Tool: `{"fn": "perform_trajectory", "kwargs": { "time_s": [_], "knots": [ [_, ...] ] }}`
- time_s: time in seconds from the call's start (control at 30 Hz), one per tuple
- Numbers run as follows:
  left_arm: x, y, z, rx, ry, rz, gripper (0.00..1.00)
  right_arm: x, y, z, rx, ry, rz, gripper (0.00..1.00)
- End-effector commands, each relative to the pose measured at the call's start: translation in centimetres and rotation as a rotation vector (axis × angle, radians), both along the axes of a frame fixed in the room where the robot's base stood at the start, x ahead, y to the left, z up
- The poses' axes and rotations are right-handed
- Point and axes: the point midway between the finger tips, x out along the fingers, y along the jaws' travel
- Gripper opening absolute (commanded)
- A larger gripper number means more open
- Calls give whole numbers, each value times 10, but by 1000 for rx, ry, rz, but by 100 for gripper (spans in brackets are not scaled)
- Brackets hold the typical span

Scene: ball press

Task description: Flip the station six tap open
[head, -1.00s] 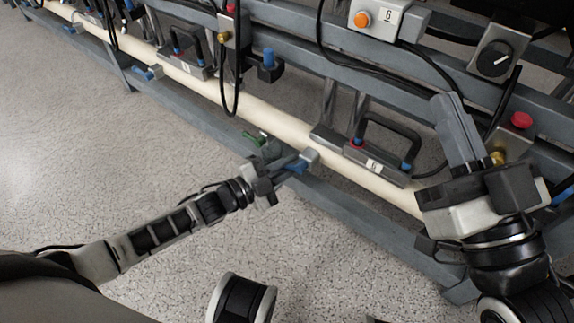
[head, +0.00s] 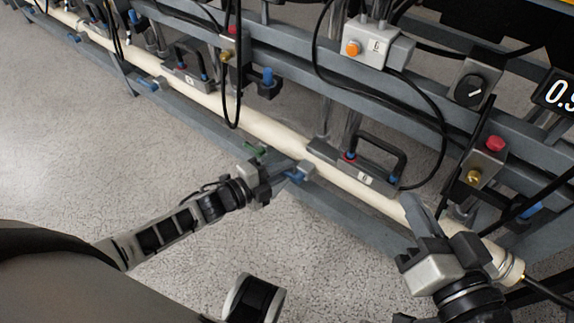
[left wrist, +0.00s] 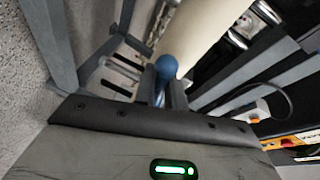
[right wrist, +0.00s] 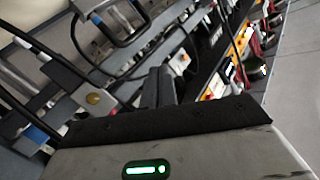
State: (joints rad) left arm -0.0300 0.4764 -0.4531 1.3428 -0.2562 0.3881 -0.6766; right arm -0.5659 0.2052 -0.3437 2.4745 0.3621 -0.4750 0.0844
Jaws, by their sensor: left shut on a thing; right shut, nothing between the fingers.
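The station six tap has a blue lever (head: 295,177) on the low grey rail, below the cream pipe (head: 285,137) and near the plate marked 6 (head: 365,178). My left gripper (head: 286,178) is shut on the blue lever. In the left wrist view, the rounded blue end of the lever (left wrist: 166,67) shows between the fingers; the rest of the tap is mostly hidden. My right gripper (head: 412,207) is shut and empty, just in front of the pipe to the right of the plate. Its closed fingers also show in the right wrist view (right wrist: 158,86).
A dark handle (head: 384,148) stands above the plate. A box with an orange button (head: 353,48), a dial (head: 468,91) and a red button (head: 495,143) sit higher on the frame. Black cables hang nearby. The speckled floor at left is clear.

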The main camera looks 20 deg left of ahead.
Motion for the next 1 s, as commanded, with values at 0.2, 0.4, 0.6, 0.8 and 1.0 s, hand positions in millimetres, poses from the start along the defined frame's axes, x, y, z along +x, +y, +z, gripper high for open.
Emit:
{"fn": "perform_trajectory", "kwargs": {
  "time_s": [0.2, 0.4, 0.6, 0.8, 1.0],
  "knots": [
    [0, 1, 8, 121, -32, -1, 0, -1, -4, -2, -80, 12, -7, 0],
    [0, 1, 10, 191, -51, -2, 0, -1, -6, -5, -120, 16, -10, 0],
    [0, 1, 10, 216, -58, -2, 0, -1, -6, -7, -135, 18, -10, 0],
    [0, 1, 9, 219, -59, -2, 0, -1, -7, -8, -137, 18, -10, 0],
    [0, 1, 9, 219, -59, -2, 26, -1, -7, -8, -137, 19, -10, 0]
  ]
}}
